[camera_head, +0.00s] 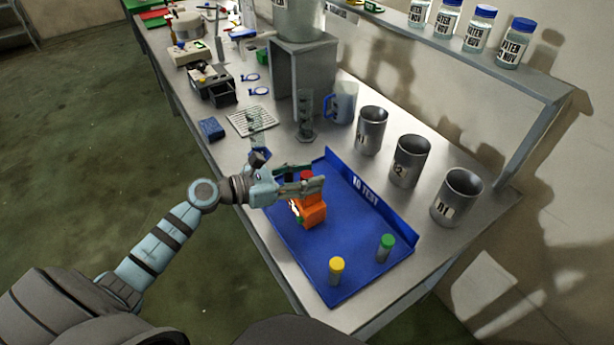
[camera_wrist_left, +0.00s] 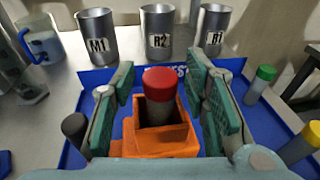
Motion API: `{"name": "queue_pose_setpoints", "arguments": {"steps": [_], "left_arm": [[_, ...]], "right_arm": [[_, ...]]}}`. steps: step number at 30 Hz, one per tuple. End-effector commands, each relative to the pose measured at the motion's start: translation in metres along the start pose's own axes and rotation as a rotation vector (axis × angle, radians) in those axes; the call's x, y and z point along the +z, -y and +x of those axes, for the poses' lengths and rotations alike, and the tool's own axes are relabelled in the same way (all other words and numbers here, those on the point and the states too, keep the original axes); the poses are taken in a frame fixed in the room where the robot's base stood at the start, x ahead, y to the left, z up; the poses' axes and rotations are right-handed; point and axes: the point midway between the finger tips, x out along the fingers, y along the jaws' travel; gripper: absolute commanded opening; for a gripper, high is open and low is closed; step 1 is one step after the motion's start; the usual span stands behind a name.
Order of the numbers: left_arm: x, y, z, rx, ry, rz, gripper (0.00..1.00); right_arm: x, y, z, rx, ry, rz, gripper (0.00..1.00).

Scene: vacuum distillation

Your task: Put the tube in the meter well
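The red-capped tube (camera_wrist_left: 160,86) stands upright in the square opening of the orange meter (camera_wrist_left: 158,142). Its lower end is hidden inside; how deep it sits I cannot tell. In the head view the orange meter (camera_head: 312,212) rests on the blue tray (camera_head: 290,232), with the red cap (camera_head: 306,175) just above it. My left gripper (camera_wrist_left: 162,90) has its green-padded fingers spread to either side of the tube, with visible gaps to it. It also shows over the meter in the head view (camera_head: 318,182). My right gripper is not in view.
A yellow-capped tube (camera_head: 336,270) and a green-capped tube (camera_head: 386,247) stand on the tray. A dark-capped one (camera_wrist_left: 76,128) is left of the meter in the wrist view. Metal beakers (camera_head: 410,160) line the back beyond the tray's raised edge. The tray's front is mostly clear.

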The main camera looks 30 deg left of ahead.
Motion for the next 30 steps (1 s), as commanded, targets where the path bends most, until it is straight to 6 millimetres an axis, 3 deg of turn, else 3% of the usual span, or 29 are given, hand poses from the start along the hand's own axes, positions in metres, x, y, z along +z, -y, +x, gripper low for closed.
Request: {"name": "queue_pose_setpoints", "arguments": {"steps": [11,19,25,27,30], "left_arm": [[0.003,0.0,-0.005,0.0,-0.002,0.002,0.43],[-0.003,0.0,-0.061,-0.002,-0.014,0.004,0.43],[0.004,0.001,-0.091,-0.002,-0.009,0.0,0.43],[0.009,0.001,-0.104,-0.003,-0.012,-0.006,0.43],[0.008,0.001,-0.116,-0.003,-0.009,-0.004,0.43]], "right_arm": [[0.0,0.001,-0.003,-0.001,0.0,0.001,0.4],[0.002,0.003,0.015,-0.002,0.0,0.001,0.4],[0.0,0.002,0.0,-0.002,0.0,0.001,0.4],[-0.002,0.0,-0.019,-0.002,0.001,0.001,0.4],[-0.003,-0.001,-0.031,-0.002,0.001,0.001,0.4]]}}
